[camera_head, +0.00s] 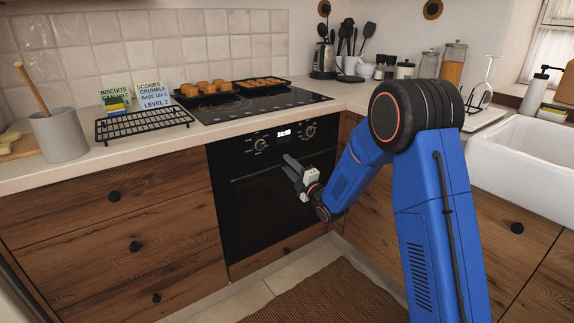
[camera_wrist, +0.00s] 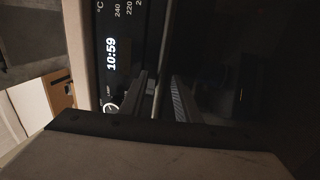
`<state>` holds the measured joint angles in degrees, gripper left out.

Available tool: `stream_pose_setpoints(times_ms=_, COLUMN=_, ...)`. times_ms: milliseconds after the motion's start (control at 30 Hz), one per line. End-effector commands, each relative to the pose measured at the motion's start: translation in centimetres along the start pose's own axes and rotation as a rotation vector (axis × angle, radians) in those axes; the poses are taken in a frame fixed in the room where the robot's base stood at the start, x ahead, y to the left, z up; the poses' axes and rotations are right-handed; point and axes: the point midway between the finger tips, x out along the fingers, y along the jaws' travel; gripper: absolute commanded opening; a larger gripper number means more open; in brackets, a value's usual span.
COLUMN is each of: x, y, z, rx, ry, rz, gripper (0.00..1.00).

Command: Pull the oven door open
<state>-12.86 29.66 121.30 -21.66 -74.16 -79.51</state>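The black oven (camera_head: 262,205) is built in under the counter, and its door (camera_head: 250,212) looks closed. A thin handle bar (camera_head: 254,174) runs across the door's top, below the knobs and the lit clock; my gripper hides its right part. My gripper (camera_head: 290,166) is at the right half of the door front, level with the handle. In the wrist view the two fingers (camera_wrist: 162,98) are apart, and the handle bar (camera_wrist: 164,55) runs up between them. I cannot tell whether either finger touches it.
Wooden drawers (camera_head: 115,215) flank the oven on the left, with cabinets and a white sink (camera_head: 525,150) on the right. A brown rug (camera_head: 330,295) lies on the floor in front. The counter above holds a wire rack (camera_head: 143,123) and trays of baked goods (camera_head: 205,92).

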Motion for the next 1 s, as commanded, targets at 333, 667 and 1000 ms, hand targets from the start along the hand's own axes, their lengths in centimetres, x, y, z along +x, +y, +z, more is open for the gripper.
stream_pose_setpoints(times_ms=333, x=1.2, y=0.0, z=0.0, rx=0.001, ry=0.000, rz=-0.001, gripper=0.30)
stream_pose_setpoints(times_ms=667, x=1.2, y=0.0, z=0.0, rx=0.001, ry=-0.001, rz=-0.001, gripper=0.00)
stream_pose_setpoints(times_ms=1000, x=0.5, y=-0.2, z=1.2, rx=0.001, ry=-0.004, rz=-0.002, gripper=0.00)
